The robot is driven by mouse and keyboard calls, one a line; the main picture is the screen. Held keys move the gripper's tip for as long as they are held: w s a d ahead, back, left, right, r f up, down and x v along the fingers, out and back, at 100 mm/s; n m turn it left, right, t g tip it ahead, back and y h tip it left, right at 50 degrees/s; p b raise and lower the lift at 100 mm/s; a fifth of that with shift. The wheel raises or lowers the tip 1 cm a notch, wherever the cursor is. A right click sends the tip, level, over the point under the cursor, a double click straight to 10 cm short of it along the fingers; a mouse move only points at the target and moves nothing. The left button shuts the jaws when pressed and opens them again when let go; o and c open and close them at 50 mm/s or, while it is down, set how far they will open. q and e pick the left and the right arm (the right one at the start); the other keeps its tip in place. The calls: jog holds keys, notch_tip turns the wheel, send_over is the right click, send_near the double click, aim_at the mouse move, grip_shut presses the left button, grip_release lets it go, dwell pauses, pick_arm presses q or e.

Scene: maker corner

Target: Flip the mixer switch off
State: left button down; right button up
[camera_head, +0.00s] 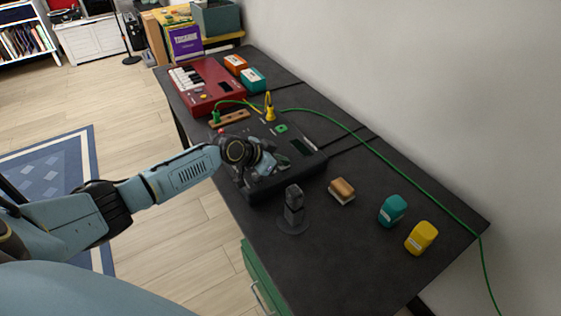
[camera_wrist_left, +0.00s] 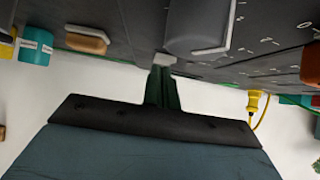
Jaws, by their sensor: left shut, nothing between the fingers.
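The mixer (camera_head: 316,158) is a dark box on the black table in the head view, with a small display and a green part on top. My left gripper (camera_head: 262,168) is over its near left part and hides much of the panel there. In the left wrist view my left gripper (camera_wrist_left: 163,80) is shut and empty, its fingertips close to the dark mixer panel (camera_wrist_left: 265,45) with white marks. A small pale piece lies at the fingertips; I cannot tell whether it is the switch or whether they touch. My right gripper is not in view.
A microphone (camera_head: 293,203) stands in front of the mixer. A brown brush (camera_head: 342,189), a teal jar (camera_head: 392,209) and a yellow jar (camera_head: 421,238) are to the right. A yellow plug (camera_head: 270,112), green cable (camera_head: 365,146) and red keyboard (camera_head: 207,82) are behind.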

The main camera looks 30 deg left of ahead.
pick_arm(q)
jog(key=shift+f, duration=0.1)
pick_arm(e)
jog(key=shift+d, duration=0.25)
pick_arm(q)
jog(key=shift+d, duration=0.1)
jog(key=shift+w+d+r, duration=0.25)
jog(key=shift+w+d, duration=0.05)
jog(key=shift+w, duration=0.35)
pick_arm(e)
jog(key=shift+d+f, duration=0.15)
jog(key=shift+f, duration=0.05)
